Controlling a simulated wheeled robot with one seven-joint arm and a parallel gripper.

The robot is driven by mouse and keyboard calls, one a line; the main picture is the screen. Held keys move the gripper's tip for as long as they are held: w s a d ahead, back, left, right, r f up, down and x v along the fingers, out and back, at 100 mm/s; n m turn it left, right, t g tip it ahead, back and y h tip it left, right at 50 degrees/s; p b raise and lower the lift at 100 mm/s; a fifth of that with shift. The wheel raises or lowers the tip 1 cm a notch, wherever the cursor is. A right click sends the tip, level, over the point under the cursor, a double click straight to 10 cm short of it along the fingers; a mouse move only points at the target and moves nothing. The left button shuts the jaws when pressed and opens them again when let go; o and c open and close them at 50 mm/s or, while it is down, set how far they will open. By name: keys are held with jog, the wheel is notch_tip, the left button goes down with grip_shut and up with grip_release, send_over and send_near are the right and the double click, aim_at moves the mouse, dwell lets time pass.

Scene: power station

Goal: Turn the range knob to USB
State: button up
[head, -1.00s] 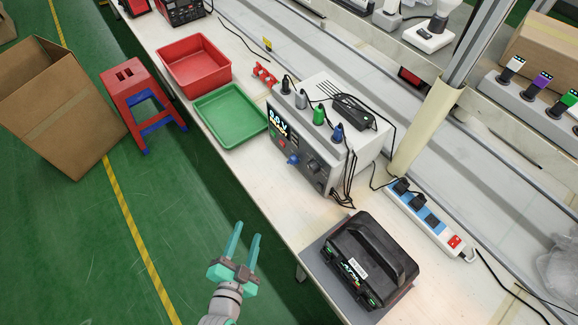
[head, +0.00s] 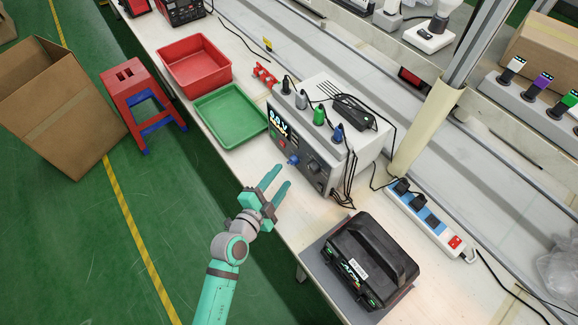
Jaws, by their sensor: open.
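The grey power station (head: 346,141) stands on the white workbench, with a lit display (head: 280,123) on its front panel. A blue knob (head: 293,160) sticks out of the lower middle of that panel. A dark round knob (head: 314,166) sits to its right. The panel lettering is too small to read, so I cannot tell which knob is the range knob or where it points. My gripper (head: 279,178) is open and empty, its two teal fingers pointing up and right toward the panel. The fingertips are just in front of and below the blue knob, apparently apart from it.
A green tray (head: 213,139) and a red tray (head: 165,72) lie left of the power station. A black case (head: 390,250) on a grey mat is at the lower right. A power strip (head: 428,222) lies behind it. Cables hang along the station's right side.

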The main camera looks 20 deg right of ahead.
aim_at(292, 161)
jog(key=shift+x, duration=3.25)
jog(key=c, duration=1)
